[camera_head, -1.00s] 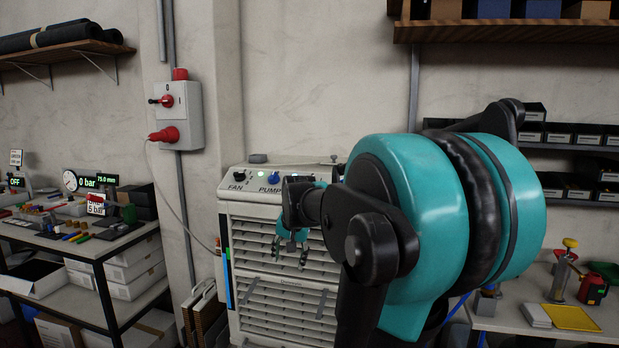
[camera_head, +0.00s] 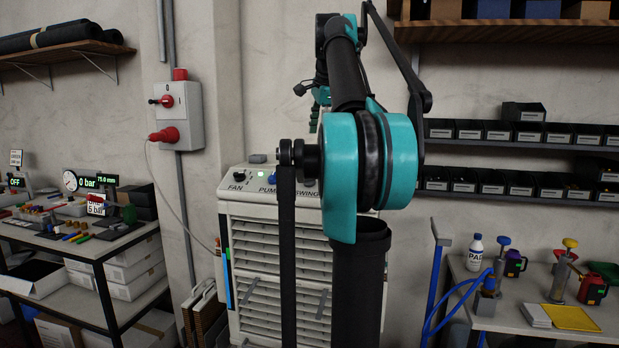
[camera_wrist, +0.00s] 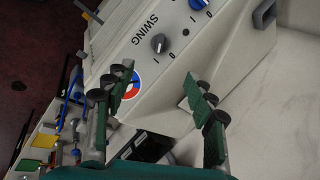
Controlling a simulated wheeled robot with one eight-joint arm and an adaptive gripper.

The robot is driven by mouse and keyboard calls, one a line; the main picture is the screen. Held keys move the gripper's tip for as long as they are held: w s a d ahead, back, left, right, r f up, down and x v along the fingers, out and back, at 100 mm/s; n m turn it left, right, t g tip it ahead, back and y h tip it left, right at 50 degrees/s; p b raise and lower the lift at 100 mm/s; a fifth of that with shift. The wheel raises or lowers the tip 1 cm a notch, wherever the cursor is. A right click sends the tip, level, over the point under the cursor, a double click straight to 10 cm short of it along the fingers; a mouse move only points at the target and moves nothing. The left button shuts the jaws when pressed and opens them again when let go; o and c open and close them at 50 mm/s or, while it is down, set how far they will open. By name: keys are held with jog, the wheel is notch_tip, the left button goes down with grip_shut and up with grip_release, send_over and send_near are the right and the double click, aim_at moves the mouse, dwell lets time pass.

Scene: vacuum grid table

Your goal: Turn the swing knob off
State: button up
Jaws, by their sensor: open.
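The swing knob (camera_wrist: 158,43) is a dark grey dial on the sloping white panel in the wrist view. It sits beside the printed word SWING, with I and O marks nearby. I cannot tell exactly which mark it points to. My gripper (camera_wrist: 156,80) is open and empty, its green-padded fingers spread on either side below the knob in the picture, apart from it. In the head view, my gripper (camera_head: 315,115) is above the panel, partly hidden by my arm. The SWING label shows there, but my arm covers much of the knob area.
The white cooler (camera_head: 260,225) also has a black FAN knob (camera_head: 239,175) and a blue PUMP knob (camera_head: 272,179). A red-and-grey switch box (camera_head: 180,115) hangs on the wall to the left. Cluttered benches stand at both sides; shelves hang at the upper left and right.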

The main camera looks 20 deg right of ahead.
aim_at(309, 177)
jog(key=x, duration=1.7)
jog(key=shift+s, duration=0.1)
jog(key=c, duration=1.2)
